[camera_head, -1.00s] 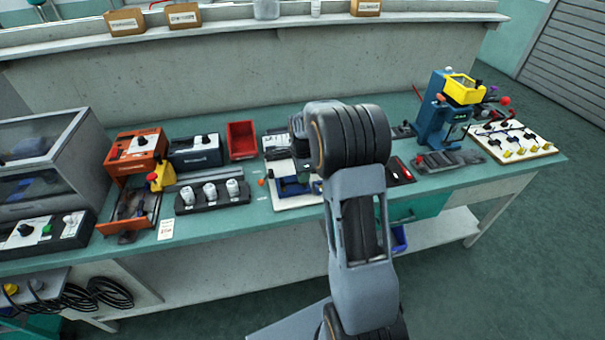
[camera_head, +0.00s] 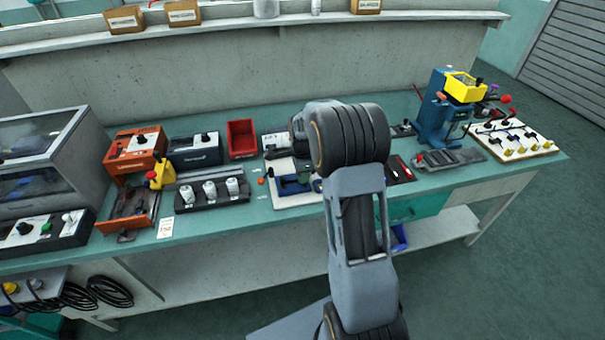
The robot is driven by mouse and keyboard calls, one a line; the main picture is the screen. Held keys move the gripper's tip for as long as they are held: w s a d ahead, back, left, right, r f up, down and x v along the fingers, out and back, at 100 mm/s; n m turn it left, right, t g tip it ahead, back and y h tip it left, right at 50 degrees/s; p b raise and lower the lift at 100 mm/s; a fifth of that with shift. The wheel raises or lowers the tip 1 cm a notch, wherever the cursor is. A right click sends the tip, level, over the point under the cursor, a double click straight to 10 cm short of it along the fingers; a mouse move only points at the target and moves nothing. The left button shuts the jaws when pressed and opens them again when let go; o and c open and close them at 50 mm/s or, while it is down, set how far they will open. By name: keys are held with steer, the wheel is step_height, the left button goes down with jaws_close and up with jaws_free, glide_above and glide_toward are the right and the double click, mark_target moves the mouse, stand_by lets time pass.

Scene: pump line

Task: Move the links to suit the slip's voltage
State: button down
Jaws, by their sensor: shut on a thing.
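A small pale paper (camera_head: 165,228) with print too small to read lies near the bench's front edge at the left; I cannot tell if it is the slip. A white board (camera_head: 296,202) with a blue part (camera_head: 288,186) on it lies mid-bench, partly hidden by my arm. The links cannot be made out there. My arm rises across the middle of the view and bends over the bench. My gripper is hidden behind it, so neither its jaws nor anything in them shows.
Left of the board are a black rack with white cylinders (camera_head: 212,196), a red bin (camera_head: 241,140) and an orange tray (camera_head: 128,208). To the right stand a blue press (camera_head: 437,118) and a pegged board (camera_head: 517,141). The bench front (camera_head: 262,216) has a narrow clear strip.

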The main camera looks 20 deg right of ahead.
steer(key=shift+f, duration=0.3)
stand_by(0.9)
steer(key=c, duration=0.8)
jaws_free()
steer(key=shift+r, duration=0.15)
steer(key=shift+r+p, duration=2.6)
steer(key=shift+r, duration=1.05)
